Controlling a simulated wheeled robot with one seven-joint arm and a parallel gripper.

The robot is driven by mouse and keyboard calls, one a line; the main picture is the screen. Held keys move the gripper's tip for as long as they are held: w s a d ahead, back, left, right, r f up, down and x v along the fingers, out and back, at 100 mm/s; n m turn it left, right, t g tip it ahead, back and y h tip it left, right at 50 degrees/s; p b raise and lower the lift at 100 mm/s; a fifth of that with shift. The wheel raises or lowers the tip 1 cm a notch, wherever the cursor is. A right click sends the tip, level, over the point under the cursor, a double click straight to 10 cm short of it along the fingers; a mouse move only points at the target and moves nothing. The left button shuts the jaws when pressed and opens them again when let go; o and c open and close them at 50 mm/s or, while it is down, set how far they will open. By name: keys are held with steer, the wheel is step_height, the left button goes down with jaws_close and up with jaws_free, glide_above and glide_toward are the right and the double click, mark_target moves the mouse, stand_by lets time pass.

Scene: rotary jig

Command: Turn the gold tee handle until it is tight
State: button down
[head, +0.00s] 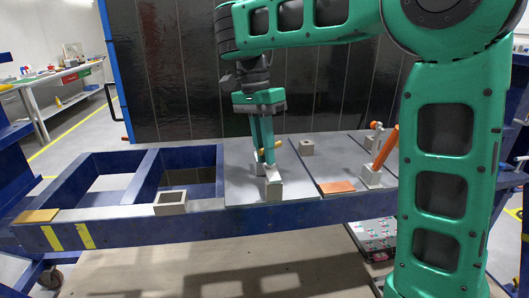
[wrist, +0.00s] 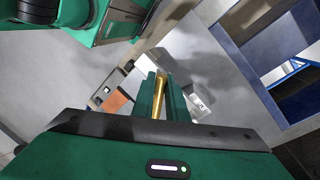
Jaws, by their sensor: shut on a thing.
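The gold tee handle (head: 278,144) is on a light grey block (head: 273,188) near the front edge of the workbench. My gripper (head: 267,158) reaches down from above with its green fingers shut on the handle. In the wrist view the gold bar (wrist: 158,98) lies between the two fingers (wrist: 163,97). The fingers hide part of the handle in the head view. How tight the handle sits cannot be told.
An orange handle (head: 386,148) leans on a grey block to the right. An orange plate (head: 337,187) lies near it, and a small grey block with a hole (head: 306,147) stands behind. A hollow grey block (head: 170,203) sits on the blue frame (head: 120,212) at left. A dark panel (head: 170,70) stands behind.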

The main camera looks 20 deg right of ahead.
steer(key=m, duration=0.2)
steer(key=w+m, duration=0.1)
steer(key=m, duration=0.1)
steer(key=m+y, duration=0.1)
steer(key=m, duration=0.1)
steer(key=shift+w+a+r, duration=0.1)
steer(key=shift+w+r, duration=0.05)
steer(key=shift+w, duration=0.1)
steer(key=shift+m, duration=0.3)
steer(key=c, duration=1.8)
jaws_free()
steer(key=shift+o, duration=0.2)
steer(key=shift+a+r, duration=0.1)
steer(key=shift+r, duration=0.1)
step_height(320, 180, up, 10)
steer(key=w, duration=0.2)
steer(key=shift+w, duration=0.15)
